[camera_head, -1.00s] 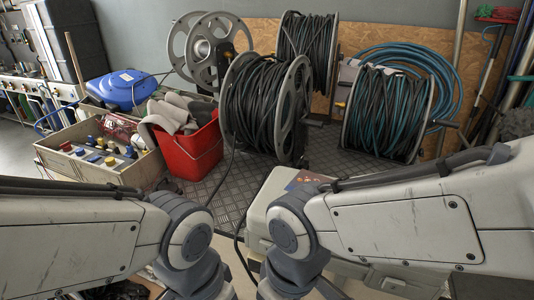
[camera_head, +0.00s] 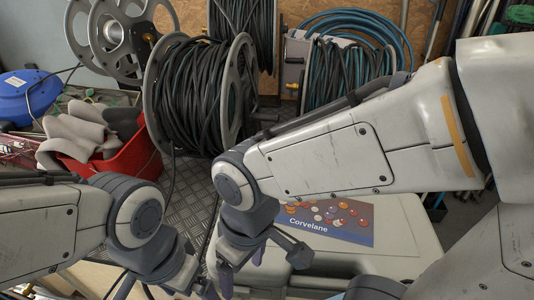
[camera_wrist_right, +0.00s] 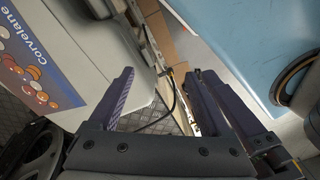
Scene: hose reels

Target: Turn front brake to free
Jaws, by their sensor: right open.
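The front hose reel (camera_head: 200,95), wound with black hose between grey flanges, stands on the dark tread-plate floor left of centre in the head view. I cannot pick out its brake; no lever shows clearly. My right gripper (camera_head: 240,266) points down beside the left end of a pale case, in front of and below the reel, apart from it. In the right wrist view its dark purple fingers (camera_wrist_right: 162,90) are spread and empty. My left arm comes in low at the left; its gripper is at the bottom edge, and its jaws do not show clearly.
The pale case (camera_head: 405,240) with a "Corvelane" label lies under my right arm. A red bucket (camera_head: 125,160) with grey cloths stands left of the reel. A reel with blue hose (camera_head: 345,75) and an empty reel (camera_head: 110,35) stand behind. Some tread plate is bare.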

